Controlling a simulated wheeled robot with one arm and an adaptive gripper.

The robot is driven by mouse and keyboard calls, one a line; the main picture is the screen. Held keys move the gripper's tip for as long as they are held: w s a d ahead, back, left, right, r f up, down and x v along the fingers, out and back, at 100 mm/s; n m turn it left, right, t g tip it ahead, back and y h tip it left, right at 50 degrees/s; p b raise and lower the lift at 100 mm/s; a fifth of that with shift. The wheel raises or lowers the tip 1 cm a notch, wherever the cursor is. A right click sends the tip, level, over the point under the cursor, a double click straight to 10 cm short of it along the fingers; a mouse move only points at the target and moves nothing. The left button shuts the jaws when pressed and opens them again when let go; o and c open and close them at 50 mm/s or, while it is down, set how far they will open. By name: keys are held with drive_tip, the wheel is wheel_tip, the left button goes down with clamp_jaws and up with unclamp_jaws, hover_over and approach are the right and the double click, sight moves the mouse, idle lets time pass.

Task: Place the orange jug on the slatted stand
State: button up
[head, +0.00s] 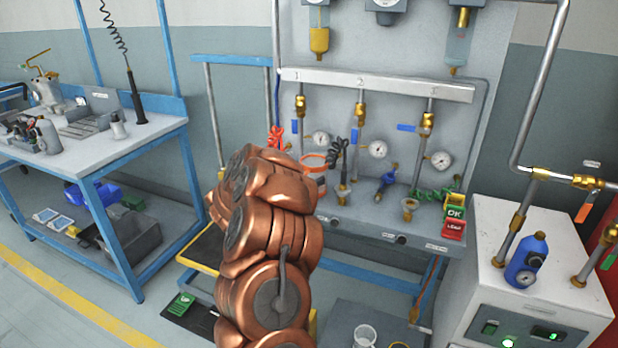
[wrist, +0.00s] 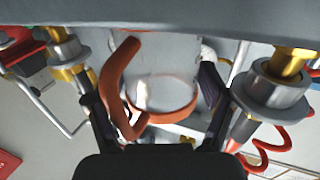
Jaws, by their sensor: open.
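The orange jug (head: 314,160) shows in the head view at the bench panel, partly hidden behind my copper-coloured arm. In the wrist view the jug (wrist: 172,112) has a pale, see-through-looking body, an orange ring and a curved orange handle on the left. My gripper (wrist: 158,98) is open, with one dark finger on each side of the jug; the left finger is close to the handle. I cannot tell whether either finger touches it. I cannot make out the slatted stand in either view.
A blue-framed workbench (head: 150,135) stands left. A white cabinet (head: 545,290) with a blue bottle (head: 526,262) stands right. A glass mug (head: 364,336) sits low in front.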

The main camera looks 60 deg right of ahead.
drive_tip(key=v, duration=1.2)
